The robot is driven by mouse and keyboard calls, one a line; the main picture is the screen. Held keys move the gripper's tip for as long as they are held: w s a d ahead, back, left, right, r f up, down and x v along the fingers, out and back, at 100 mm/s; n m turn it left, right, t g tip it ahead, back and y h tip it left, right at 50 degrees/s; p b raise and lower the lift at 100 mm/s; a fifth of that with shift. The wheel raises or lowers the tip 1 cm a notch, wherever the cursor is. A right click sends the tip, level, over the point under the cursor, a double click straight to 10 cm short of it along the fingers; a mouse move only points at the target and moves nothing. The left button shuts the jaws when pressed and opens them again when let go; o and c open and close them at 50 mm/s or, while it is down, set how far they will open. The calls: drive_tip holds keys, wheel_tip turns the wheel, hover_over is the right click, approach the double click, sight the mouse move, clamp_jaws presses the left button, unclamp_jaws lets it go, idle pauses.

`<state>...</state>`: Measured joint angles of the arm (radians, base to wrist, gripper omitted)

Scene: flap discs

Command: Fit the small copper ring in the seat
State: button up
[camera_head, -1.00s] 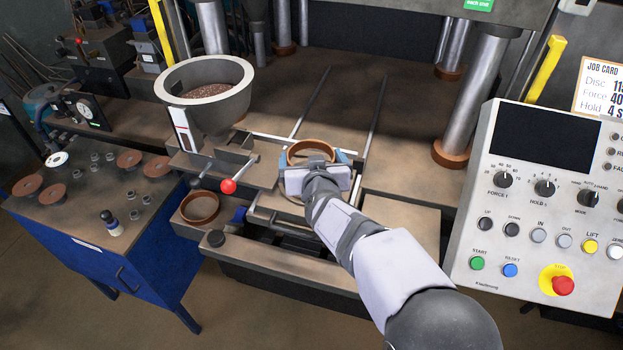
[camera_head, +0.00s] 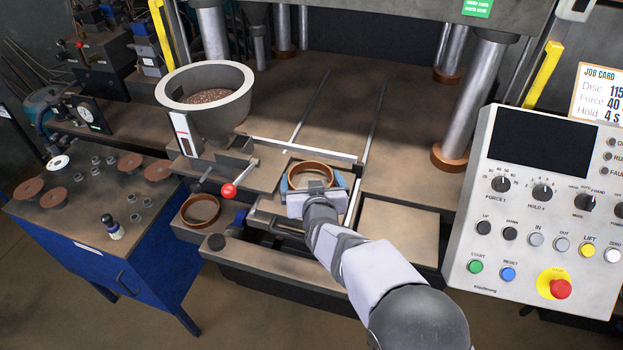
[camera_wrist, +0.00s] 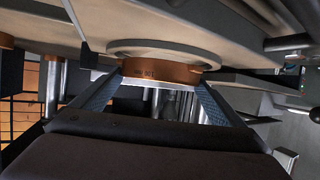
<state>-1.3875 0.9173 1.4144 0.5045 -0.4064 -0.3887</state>
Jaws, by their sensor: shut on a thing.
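A copper ring (camera_head: 311,173) sits between the two blue fingertips of my gripper (camera_head: 313,183) in the head view, over the sliding fixture at the press. The wrist view shows the ring (camera_wrist: 160,72) with small markings on its side, and the gripper (camera_wrist: 158,90) shut on it. The ring is close to a round pale rim in the wrist view. The seat is hidden by the ring and gripper, so I cannot tell whether the ring touches it. A second, brownish ring (camera_head: 200,210) lies in a tray at left.
A grey hopper (camera_head: 205,95) with brown grain stands behind left. A red-knobbed lever (camera_head: 229,191) is close left of my gripper. The control panel (camera_head: 545,205) stands at right. A blue bench (camera_head: 110,240) carries discs and small parts. The press bed behind is mostly clear.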

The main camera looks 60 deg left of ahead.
drive_tip(key=shift+r, duration=0.1)
drive_tip(key=shift+a+f+b, duration=0.1)
drive_tip(key=shift+f+b, duration=0.25)
drive_tip(key=shift+b, duration=0.05)
drive_tip(key=shift+f, duration=0.1)
drive_tip(key=o, duration=1.4)
drive_tip(key=shift+f, duration=0.15)
drive_tip(key=shift+o, duration=0.2)
drive_tip(key=shift+r+p, duration=0.45)
drive_tip(key=shift+r, duration=0.1)
drive_tip(key=shift+s+d+r+b, duration=0.15)
drive_tip(key=shift+s+d+b, duration=0.1)
drive_tip(key=shift+d+b, duration=0.3)
drive_tip(key=b+v, duration=0.3)
drive_tip(key=v, duration=0.8)
